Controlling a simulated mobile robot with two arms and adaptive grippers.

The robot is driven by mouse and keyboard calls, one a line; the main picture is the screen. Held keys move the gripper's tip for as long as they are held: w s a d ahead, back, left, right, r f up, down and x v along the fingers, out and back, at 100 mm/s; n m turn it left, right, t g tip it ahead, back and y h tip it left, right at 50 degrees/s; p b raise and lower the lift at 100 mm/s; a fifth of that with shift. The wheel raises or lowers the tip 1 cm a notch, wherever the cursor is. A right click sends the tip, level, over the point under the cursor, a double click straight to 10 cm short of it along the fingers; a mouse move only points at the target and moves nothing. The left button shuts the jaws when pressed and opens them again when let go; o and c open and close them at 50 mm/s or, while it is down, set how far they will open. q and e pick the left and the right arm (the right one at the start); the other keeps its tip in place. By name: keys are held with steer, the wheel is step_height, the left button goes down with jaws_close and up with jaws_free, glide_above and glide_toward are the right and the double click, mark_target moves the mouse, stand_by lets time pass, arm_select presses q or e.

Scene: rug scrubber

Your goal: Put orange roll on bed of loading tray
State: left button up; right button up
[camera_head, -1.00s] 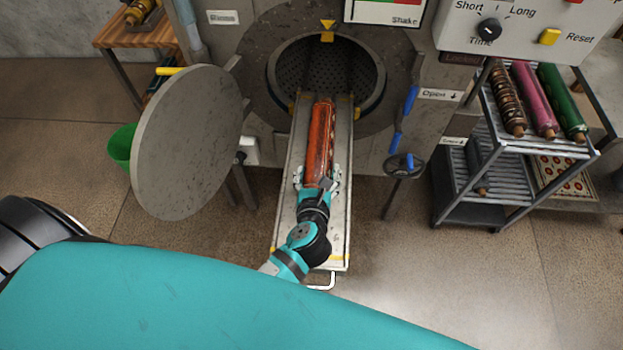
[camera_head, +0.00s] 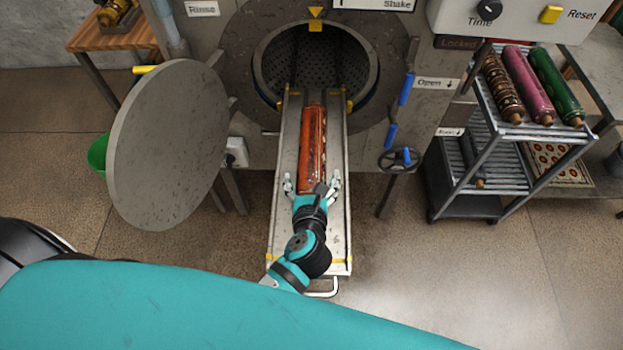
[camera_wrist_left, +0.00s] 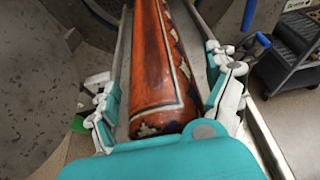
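The orange roll (camera_head: 313,145) lies lengthwise on the loading tray (camera_head: 338,225), which sticks out of the round machine opening. Its far end points to the opening. My left gripper (camera_head: 312,182) is open at the near end of the roll, with one finger on each side and a gap to the roll. In the left wrist view the roll (camera_wrist_left: 158,65) runs between the spread fingers of the gripper (camera_wrist_left: 165,85), and its near end is partly hidden by the palm. My right gripper is not in view.
The round door (camera_head: 168,145) stands open left of the tray. A blue lever (camera_head: 404,100) and a handwheel (camera_head: 398,159) are on the machine's right. A rack (camera_head: 478,165) with several rolls stands at the right. Floor is clear at the front right.

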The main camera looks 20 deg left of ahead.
arm_select(q)
steer(key=shift+r, duration=0.15)
steer(key=v, duration=1.1)
steer(key=shift+s+b, duration=0.1)
steer(key=shift+b, duration=0.2)
steer(key=shift+s+d+r, duration=0.15)
steer(key=shift+s+r, duration=0.1)
steer(key=shift+s, duration=0.05)
